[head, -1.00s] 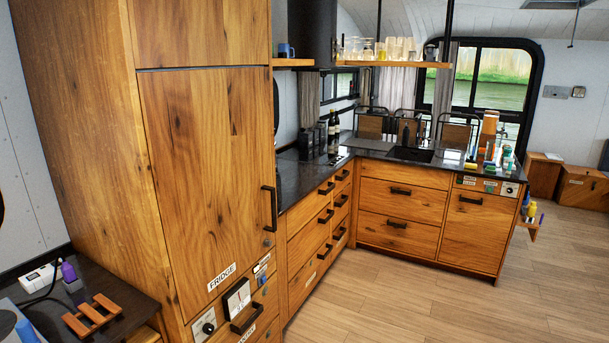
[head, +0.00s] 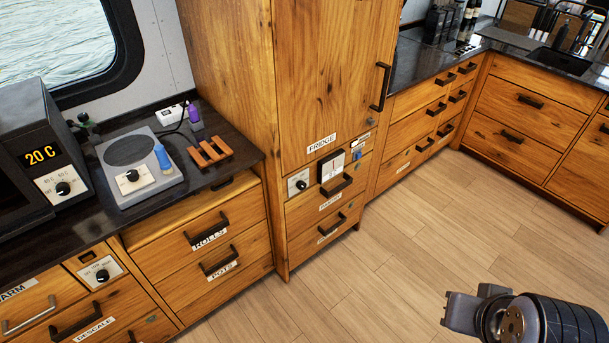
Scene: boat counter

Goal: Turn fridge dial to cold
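The fridge cabinet (head: 320,75) is a tall wooden unit with a black handle and a FRIDGE label (head: 322,143). Below its door, at the left, is a white plate with a small round black dial (head: 300,185). Its markings and pointer are too small to read. The grey end of my arm, with what seems to be my gripper (head: 460,312), shows at the lower right above the floor. It is well apart from the dial and touches nothing. Whether its fingers are open cannot be made out.
A white square panel (head: 326,168) and a black drawer handle (head: 337,185) sit just right of the dial. The wooden floor (head: 400,250) before the fridge is clear.

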